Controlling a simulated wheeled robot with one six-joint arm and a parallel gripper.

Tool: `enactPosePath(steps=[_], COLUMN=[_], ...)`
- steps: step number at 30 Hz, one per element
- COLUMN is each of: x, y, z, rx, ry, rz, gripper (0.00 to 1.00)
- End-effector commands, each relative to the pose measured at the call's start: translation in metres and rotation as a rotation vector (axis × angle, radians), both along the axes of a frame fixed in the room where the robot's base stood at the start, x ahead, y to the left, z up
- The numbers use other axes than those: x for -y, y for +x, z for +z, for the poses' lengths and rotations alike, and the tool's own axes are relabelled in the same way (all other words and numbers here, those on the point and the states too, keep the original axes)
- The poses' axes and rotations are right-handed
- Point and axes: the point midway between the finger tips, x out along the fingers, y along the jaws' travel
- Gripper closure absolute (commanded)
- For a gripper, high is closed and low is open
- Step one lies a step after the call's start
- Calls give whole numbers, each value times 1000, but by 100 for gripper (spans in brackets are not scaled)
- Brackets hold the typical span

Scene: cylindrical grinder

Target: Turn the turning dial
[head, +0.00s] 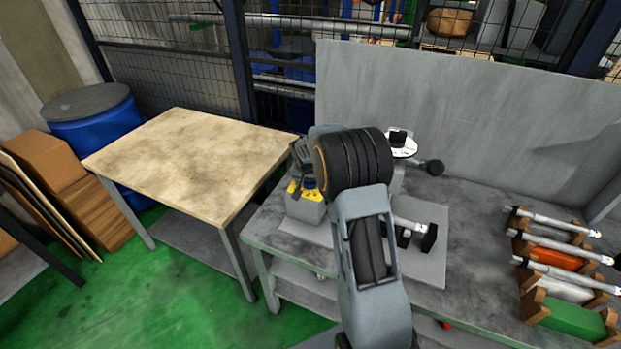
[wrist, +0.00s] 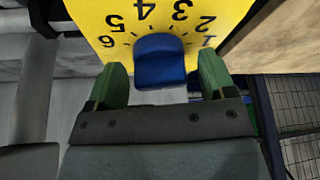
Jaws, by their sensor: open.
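The blue turning dial (wrist: 160,62) sits on a yellow plate (wrist: 112,12) with printed black numbers, of which 2 to 6 are clear and one at the right edge is partly hidden. My gripper (wrist: 158,84) is open, with one green finger on each side of the dial. Gaps show between the fingers and the dial, so I see no firm contact. In the head view the yellow plate (head: 312,195) is on a grey machine housing (head: 305,210). My arm hides part of the machine there, and the fingertips are hard to make out.
The machine stands on a grey workbench (head: 470,262) with a tall grey back panel (head: 450,105). A wooden-topped table (head: 190,160) stands to the left. A rack (head: 535,305) with several metal shafts is at the right.

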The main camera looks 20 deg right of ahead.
Motion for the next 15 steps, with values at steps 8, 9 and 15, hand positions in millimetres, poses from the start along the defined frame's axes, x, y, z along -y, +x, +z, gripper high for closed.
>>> enactPosePath(steps=[8, 9, 15], x=[0, 0, 0], y=[0, 0, 0], z=[0, 0, 0], rx=[0, 0, 0], ry=[0, 0, 0], rz=[0, 0, 0], gripper=[41, 44, 64])
